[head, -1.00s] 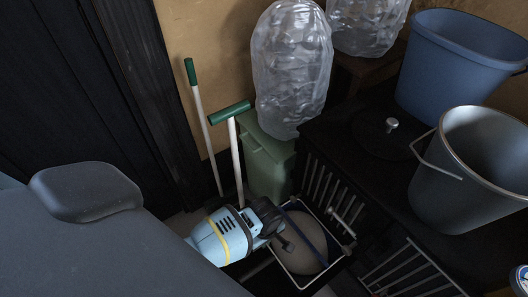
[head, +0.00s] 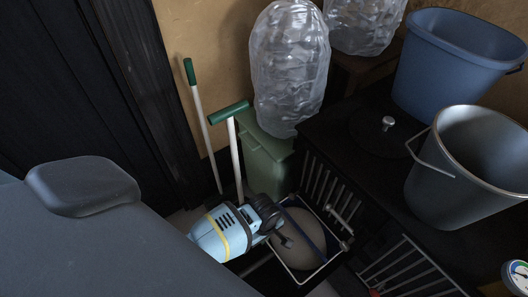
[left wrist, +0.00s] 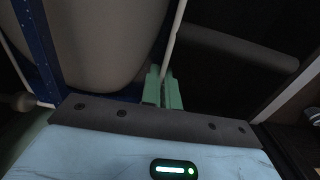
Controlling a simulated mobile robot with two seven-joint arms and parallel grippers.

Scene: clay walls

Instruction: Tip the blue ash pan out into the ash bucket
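A blue strip (head: 303,228) crosses a pale rounded shape (head: 296,248) inside a white-edged frame on the floor. It may be the edge of the ash pan; I cannot tell. A blue bar also shows in the left wrist view (left wrist: 40,50). A grey metal bucket (head: 440,190) with a wire handle stands upright on a dark top at right. My left gripper (head: 287,240) is over the white-edged frame. In the left wrist view its green fingers (left wrist: 162,90) are close together, in line with a thin white rod; I cannot tell whether they hold it. My right gripper is out of view.
A blue tub (head: 450,65) stands behind the bucket on the dark top (head: 345,125). A green bin (head: 268,165) and two long-handled tools with green grips (head: 230,112) stand near the wall. Clear plastic-looking sacks (head: 290,65) are behind. A dial (head: 515,276) is at lower right.

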